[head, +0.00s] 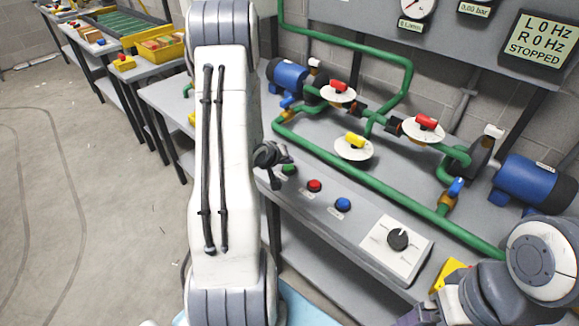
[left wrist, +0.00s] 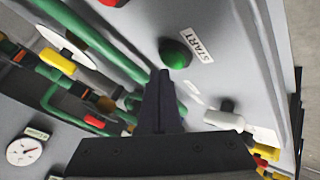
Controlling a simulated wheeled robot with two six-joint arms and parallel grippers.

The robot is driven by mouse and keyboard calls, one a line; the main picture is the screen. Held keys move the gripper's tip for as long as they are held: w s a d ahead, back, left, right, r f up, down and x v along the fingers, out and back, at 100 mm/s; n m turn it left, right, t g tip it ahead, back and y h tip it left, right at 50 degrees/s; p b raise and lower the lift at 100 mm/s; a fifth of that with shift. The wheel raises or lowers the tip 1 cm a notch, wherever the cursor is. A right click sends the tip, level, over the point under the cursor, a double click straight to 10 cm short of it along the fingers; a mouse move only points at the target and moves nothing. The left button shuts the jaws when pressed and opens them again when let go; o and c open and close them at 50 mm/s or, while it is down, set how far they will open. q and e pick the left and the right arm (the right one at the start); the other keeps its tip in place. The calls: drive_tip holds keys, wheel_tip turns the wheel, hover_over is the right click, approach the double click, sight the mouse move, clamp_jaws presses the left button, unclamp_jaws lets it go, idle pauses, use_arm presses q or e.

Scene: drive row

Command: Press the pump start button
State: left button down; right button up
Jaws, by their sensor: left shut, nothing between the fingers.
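The green start button (head: 289,169) sits at the left end of the bench's front panel, partly behind my left gripper (head: 274,172) in the head view. In the left wrist view the round green start button (left wrist: 175,53) stands beside a white "START" label. My left gripper (left wrist: 163,78) is shut and empty, its fingertips right by the button's edge; I cannot tell whether they touch it. The display (head: 541,41) reads L 0 Hz, R 0 Hz, STOPPED. My right arm shows at the lower right, but its fingers are not visible.
A red button (head: 314,186), a blue button (head: 343,204) and a black dial (head: 397,239) lie along the same panel. Green pipes with valve handles and blue pumps (head: 525,182) stand behind. Floor at the left is clear.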

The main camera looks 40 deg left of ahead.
sight(287, 169)
use_arm(q)
drive_tip(key=shift+f, duration=0.1)
drive_tip(key=shift+f, duration=0.4)
idle(0.6)
drive_tip(key=shift+r+p, duration=0.5)
drive_tip(key=shift+p, duration=0.05)
wheel_tip(287, 169, up, 6)
drive_tip(key=p, duration=0.6)
drive_tip(key=shift+r, duration=0.1)
